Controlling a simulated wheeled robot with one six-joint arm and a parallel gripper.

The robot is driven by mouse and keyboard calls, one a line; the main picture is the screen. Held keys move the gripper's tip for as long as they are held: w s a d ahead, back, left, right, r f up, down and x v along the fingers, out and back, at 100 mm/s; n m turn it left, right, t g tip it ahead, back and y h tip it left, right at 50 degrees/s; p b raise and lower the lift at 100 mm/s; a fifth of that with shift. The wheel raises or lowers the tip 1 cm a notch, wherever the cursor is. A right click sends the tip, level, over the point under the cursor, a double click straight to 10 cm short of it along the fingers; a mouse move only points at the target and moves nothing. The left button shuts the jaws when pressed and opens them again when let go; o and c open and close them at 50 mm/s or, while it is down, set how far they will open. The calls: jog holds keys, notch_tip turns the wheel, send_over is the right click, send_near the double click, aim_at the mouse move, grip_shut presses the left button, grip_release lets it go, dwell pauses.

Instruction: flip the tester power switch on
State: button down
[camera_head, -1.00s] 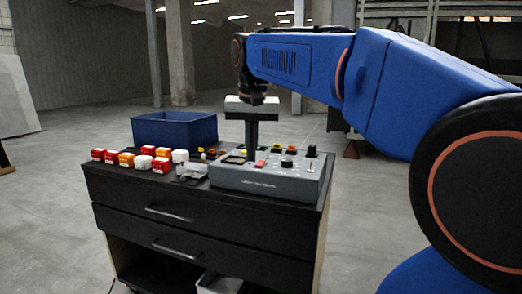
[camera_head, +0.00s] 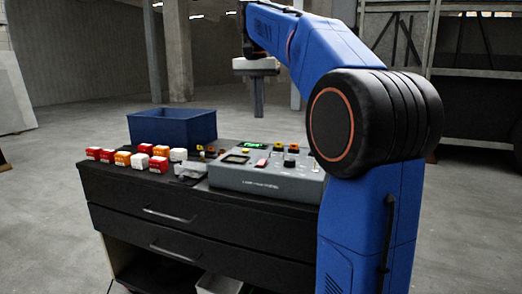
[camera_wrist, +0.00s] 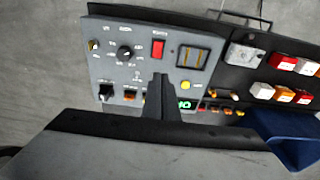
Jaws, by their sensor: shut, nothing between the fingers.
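The grey tester (camera_head: 265,181) sits on the black cabinet top, and it also shows in the wrist view (camera_wrist: 118,75). A red rocker switch (camera_wrist: 158,48) is on its panel, with a small label above that is too small to read surely; it shows in the head view (camera_head: 262,162) too. Its on or off position cannot be told. A small green display (camera_head: 254,145) at the tester's back edge is lit; it is partly hidden by my fingers in the wrist view (camera_wrist: 183,104). My gripper (camera_head: 259,115) is shut and empty, above the tester and apart from it.
A blue bin (camera_head: 173,127) stands at the cabinet's back left. Several red, orange and white blocks (camera_head: 122,158) lie left of the tester. A black knob (camera_wrist: 125,52), a toggle (camera_wrist: 137,75) and a dark window (camera_wrist: 192,60) share the panel.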

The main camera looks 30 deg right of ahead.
aim_at(260, 161)
jog(key=shift+f, duration=0.1)
jog(key=f, duration=0.4)
jog(key=d+f, duration=0.1)
jog(key=f, duration=0.4)
jog(key=w+f, duration=0.1)
jog(key=f, duration=0.3)
jog(key=shift+d+f, duration=0.25)
jog(key=shift+f, duration=0.1)
jog(key=shift+w, duration=0.1)
jog(key=shift+d+f, duration=0.15)
jog(key=shift+f, duration=0.1)
jog(key=shift+s+a+r, duration=0.25)
jog(key=shift+s+a, duration=0.2)
jog(key=shift+a, duration=0.2)
jog(key=shift+r, duration=0.1)
notch_tip(260, 161, up, 14)
jog(key=w+d, duration=0.1)
jog(key=shift+d, duration=0.25)
